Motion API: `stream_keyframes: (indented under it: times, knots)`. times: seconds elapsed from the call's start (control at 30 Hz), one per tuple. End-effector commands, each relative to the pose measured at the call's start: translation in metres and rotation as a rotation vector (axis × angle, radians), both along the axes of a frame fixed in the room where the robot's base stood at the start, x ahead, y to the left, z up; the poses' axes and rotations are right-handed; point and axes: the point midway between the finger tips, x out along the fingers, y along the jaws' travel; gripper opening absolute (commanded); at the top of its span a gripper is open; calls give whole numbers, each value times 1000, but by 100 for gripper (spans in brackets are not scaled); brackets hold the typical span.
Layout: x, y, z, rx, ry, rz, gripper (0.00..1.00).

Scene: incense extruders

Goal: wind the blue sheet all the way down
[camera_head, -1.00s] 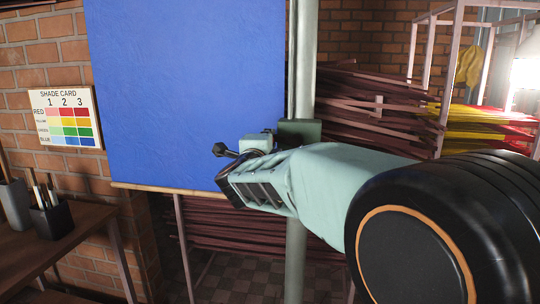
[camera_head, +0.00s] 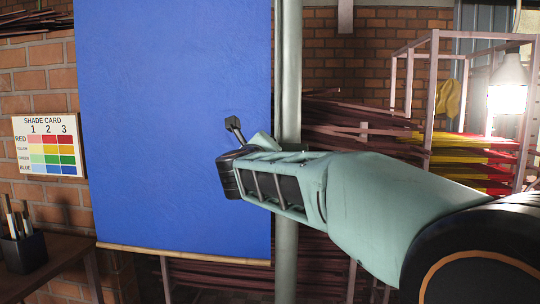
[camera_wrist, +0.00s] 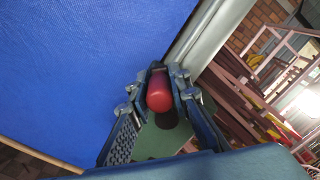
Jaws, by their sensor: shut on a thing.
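The blue sheet (camera_head: 170,120) hangs against the brick wall, from above the top of the head view down to a wooden bar (camera_head: 185,254) along its lower edge. It also fills the left of the wrist view (camera_wrist: 80,60). My gripper (camera_head: 228,172) is in front of the sheet's right edge, beside the grey post (camera_head: 287,75). In the wrist view, my gripper (camera_wrist: 153,88) is shut around a red rounded knob (camera_wrist: 160,92), with a green part (camera_wrist: 160,142) below it. A dark crank end (camera_head: 234,128) shows just above my gripper in the head view; the knob is hidden there.
A shade card (camera_head: 48,145) is on the wall at left, above a wooden table (camera_head: 65,258) with a dark brush cup (camera_head: 24,250). Stacked dark sticks (camera_head: 350,125) and a pinkish rack (camera_head: 433,90) stand at right, near a bright lamp (camera_head: 507,98).

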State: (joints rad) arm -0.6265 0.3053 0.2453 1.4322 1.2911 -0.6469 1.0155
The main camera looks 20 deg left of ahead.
Motion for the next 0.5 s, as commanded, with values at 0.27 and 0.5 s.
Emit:
stream_keyframes:
  times: [0.27, 0.5]
  knots:
    - [2, -7, 10, 56, 1, -7, 0]
    - [2, -8, 10, 60, 2, -8, 0]
